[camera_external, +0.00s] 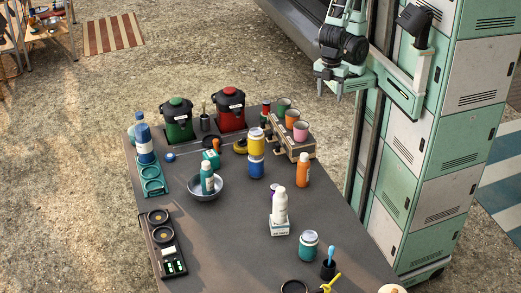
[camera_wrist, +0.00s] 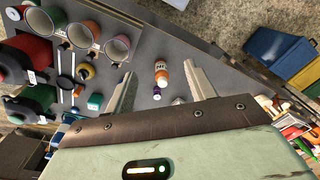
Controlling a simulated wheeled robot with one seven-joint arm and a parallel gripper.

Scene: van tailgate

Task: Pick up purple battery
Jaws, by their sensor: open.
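The purple battery appears to be the small purple item (camera_wrist: 156,92) in the wrist view, with a pale end. It lies beyond and between my open fingers in that view. In the external view a bit of purple (camera_external: 273,187) shows on the dark table, just left of a white bottle (camera_external: 280,207) that partly hides it. My gripper (camera_external: 330,92) hangs high above the far right side of the table, pointing down, apart from everything. In the wrist view my gripper (camera_wrist: 160,70) is open with nothing between its fingers.
An orange bottle (camera_external: 303,170) stands behind and right of the purple item. Stacked yellow and blue jars (camera_external: 256,155) and a grey bowl (camera_external: 205,186) stand left. A cup rack (camera_external: 291,150) is at the back. Green lockers (camera_external: 415,190) border the right side.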

